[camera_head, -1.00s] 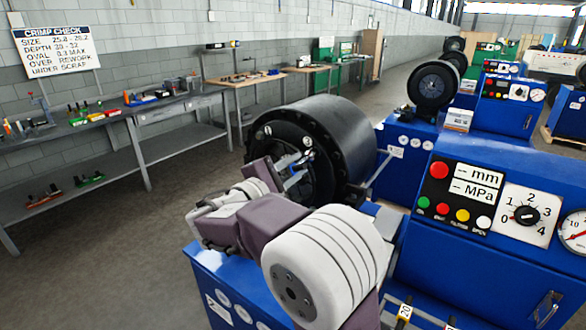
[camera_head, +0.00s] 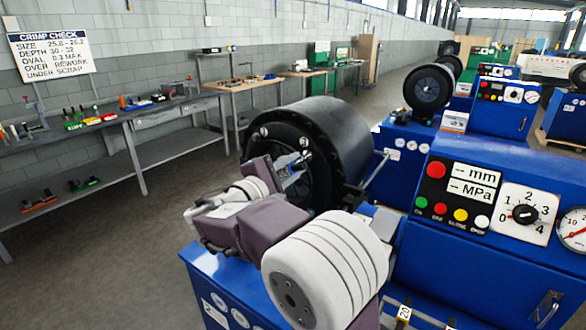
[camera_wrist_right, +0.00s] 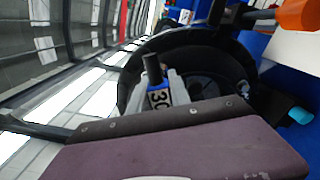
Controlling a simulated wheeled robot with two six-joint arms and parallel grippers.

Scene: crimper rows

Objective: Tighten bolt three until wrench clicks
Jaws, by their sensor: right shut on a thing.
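The black round crimper head (camera_head: 335,130) stands on a blue machine, its ringed face turned toward my right arm. Two bright round studs, one at the upper left (camera_head: 264,132) and one at the upper right (camera_head: 304,142), show on the face; I cannot tell which is bolt three. My right gripper (camera_head: 292,176) is in front of the face. In the right wrist view, its grey fingers are shut on a blue piece marked 30 (camera_wrist_right: 158,98) with a dark cylindrical end. I cannot tell whether this is the wrench or whether it touches a bolt. My left gripper is out of view.
A blue control panel (camera_head: 462,195) with buttons, a dial and a gauge stands at right. More blue machines (camera_head: 512,100) stand behind it. A grey workbench (camera_head: 150,110) with tools runs along the left wall. The floor (camera_head: 110,255) between is clear.

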